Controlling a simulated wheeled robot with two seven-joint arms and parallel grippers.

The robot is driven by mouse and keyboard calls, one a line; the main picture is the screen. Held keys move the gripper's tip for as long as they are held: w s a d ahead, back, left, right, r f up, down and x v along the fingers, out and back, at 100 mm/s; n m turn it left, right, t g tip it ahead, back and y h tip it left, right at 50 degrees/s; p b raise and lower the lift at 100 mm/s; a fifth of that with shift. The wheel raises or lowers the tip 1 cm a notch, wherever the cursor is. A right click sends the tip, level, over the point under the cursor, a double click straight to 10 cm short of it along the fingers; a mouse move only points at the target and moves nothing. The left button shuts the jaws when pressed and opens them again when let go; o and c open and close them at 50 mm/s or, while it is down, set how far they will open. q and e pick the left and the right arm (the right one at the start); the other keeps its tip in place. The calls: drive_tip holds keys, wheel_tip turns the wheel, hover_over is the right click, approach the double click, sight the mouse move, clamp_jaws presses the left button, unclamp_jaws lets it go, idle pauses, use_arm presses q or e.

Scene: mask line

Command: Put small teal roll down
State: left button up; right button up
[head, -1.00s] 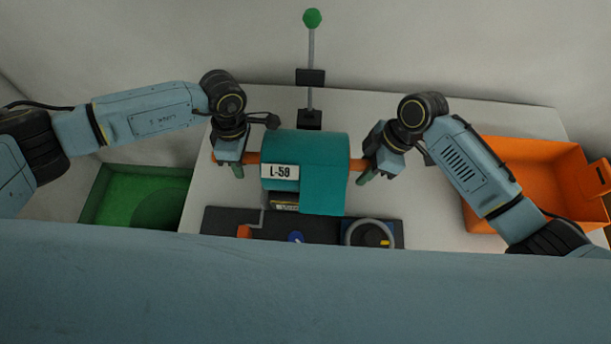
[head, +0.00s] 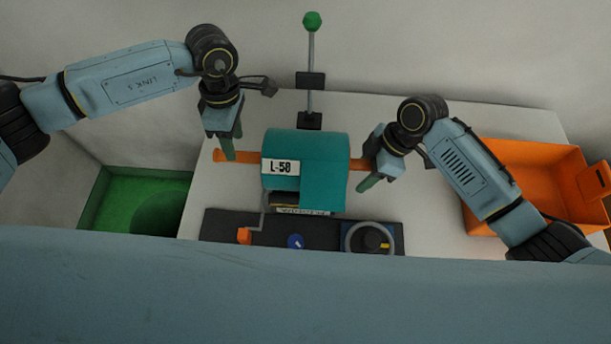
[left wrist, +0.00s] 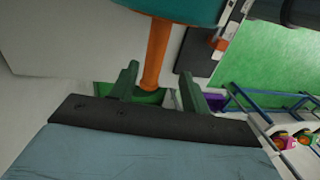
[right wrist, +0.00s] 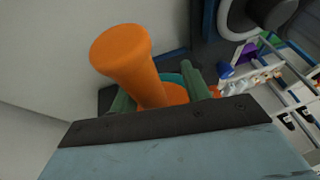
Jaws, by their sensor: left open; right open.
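The teal roll (head: 325,185), with a white label and an orange core (head: 240,157) sticking out at both ends, lies level at the middle of the table. What bears it underneath is hidden. My left gripper (head: 232,150) is open at the left core end. In the left wrist view the orange core (left wrist: 157,55) shows between and beyond its spread fingers. My right gripper (head: 367,178) is open at the right core end. In the right wrist view the flared orange end (right wrist: 125,60) rises between its fingers, and I cannot tell whether they touch it.
A black base (head: 330,238) with a crank, a blue knob and a grey ring lies in front of the roll. An orange bin (head: 528,148) is at the right, and a green bin (head: 105,215) is at the left. A green-topped post (head: 311,60) stands behind the roll.

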use_arm(q)
drive_tip(key=r, duration=0.3)
drive_tip(key=shift+w, duration=0.25)
drive_tip(key=shift+r, duration=0.1)
use_arm(e)
drive_tip(key=shift+w+d+r, duration=0.1)
drive_tip(key=shift+r, duration=0.15)
drive_tip(key=v, duration=1.1)
drive_tip(key=shift+d+r, duration=0.15)
drive_tip(key=shift+r, duration=0.05)
use_arm(q)
drive_tip(key=shift+s, duration=0.1)
